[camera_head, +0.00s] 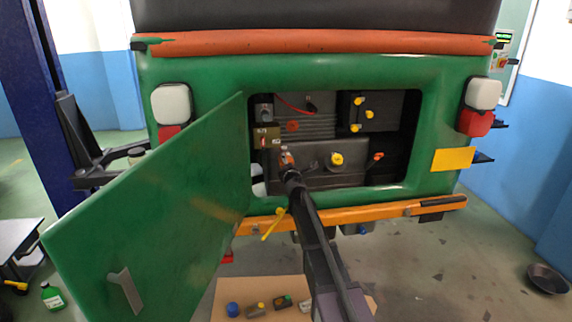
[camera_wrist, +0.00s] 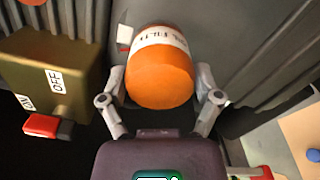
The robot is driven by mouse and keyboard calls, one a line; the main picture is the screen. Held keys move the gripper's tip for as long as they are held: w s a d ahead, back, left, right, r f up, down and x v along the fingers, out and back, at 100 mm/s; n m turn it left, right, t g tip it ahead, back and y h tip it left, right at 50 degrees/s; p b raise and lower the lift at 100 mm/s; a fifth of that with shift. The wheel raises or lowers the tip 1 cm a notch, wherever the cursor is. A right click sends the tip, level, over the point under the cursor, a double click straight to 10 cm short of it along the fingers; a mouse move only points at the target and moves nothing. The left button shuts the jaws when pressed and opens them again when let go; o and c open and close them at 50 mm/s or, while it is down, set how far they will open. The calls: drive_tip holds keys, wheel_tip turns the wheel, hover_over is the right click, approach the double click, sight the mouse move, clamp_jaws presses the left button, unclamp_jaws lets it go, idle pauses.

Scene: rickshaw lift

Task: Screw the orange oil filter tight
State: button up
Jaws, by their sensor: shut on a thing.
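The orange oil filter (camera_wrist: 160,82) has a white label band. In the wrist view it sits between the two fingers of my gripper (camera_wrist: 162,92), which is shut on it from both sides. Its far end points toward the dark grey engine wall, and where it joins is hidden. In the head view, my gripper (camera_head: 288,166) is inside the open compartment of the green rickshaw, and only a small bit of the filter shows at the fingertips.
An olive switch box (camera_wrist: 50,75) marked OFF and ON, with a red lever (camera_wrist: 47,125), stands close left of the filter. The open green door (camera_head: 150,220) flanks the arm on the left. Yellow caps (camera_head: 336,159) sit right. A board with several parts (camera_head: 262,292) lies below.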

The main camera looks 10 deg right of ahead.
drive_tip(key=shift+w, duration=0.15)
drive_tip(key=shift+w+m, duration=0.1)
drive_tip(key=shift+m, duration=2.1)
drive_tip(key=o, duration=1)
drive_tip(key=shift+o, duration=0.2)
drive_tip(key=s, duration=0.8)
drive_tip(key=shift+s, duration=0.15)
